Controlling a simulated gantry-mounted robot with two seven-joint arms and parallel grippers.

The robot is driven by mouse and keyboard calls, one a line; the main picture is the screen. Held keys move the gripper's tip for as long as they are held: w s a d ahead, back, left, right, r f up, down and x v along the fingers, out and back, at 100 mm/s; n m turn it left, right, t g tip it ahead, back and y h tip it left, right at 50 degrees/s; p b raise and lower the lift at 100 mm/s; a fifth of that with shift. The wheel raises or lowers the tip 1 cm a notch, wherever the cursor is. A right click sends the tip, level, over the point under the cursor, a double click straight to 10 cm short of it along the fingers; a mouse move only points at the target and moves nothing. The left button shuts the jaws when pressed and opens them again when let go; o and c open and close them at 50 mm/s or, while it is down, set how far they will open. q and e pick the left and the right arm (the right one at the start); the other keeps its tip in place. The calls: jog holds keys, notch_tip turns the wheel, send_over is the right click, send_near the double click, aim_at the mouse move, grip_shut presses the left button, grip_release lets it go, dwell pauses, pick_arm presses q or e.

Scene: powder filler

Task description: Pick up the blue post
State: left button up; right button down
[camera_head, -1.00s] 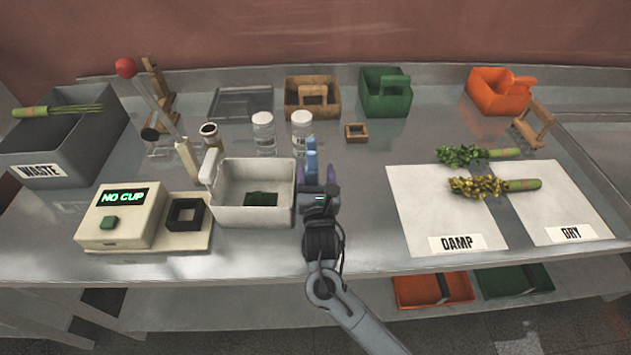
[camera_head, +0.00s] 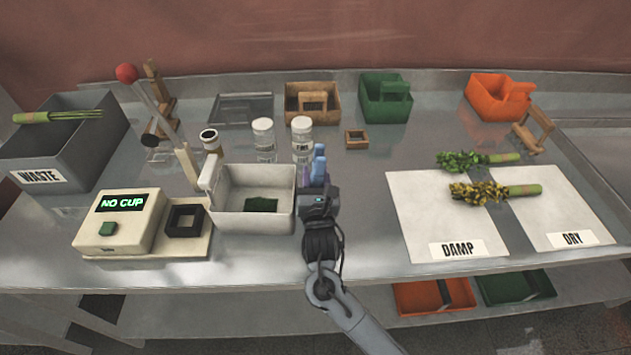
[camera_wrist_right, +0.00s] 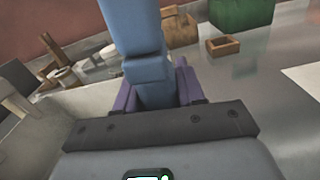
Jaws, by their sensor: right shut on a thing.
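The blue post (camera_head: 319,165) stands at the right side of the white bin (camera_head: 252,217), held in my right gripper (camera_head: 314,180). In the right wrist view the blue post (camera_wrist_right: 142,50) rises between the purple fingers of my right gripper (camera_wrist_right: 157,90), which are shut on it. The lower end of the post is hidden behind the gripper body, so I cannot tell whether it touches the table. My left gripper is not in view.
White-lidded jars (camera_head: 302,138) stand just behind the bin. The NO CUP machine (camera_head: 120,220) is to the left. A small wooden frame (camera_head: 356,139) lies behind right. The DAMP mat (camera_head: 430,200) is further right, with bare table between it and my gripper.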

aim_at(316, 146)
jog(key=shift+r, duration=0.15)
jog(key=r+p, duration=0.3)
jog(key=r, duration=0.9)
jog(key=shift+s+r, duration=0.1)
jog(key=shift+s, duration=0.1)
jog(key=s+d+p, duration=0.1)
jog(key=s+p, duration=1)
jog(key=s, duration=0.6)
jog(key=shift+s+f, duration=0.2)
jog(key=shift+s, duration=0.05)
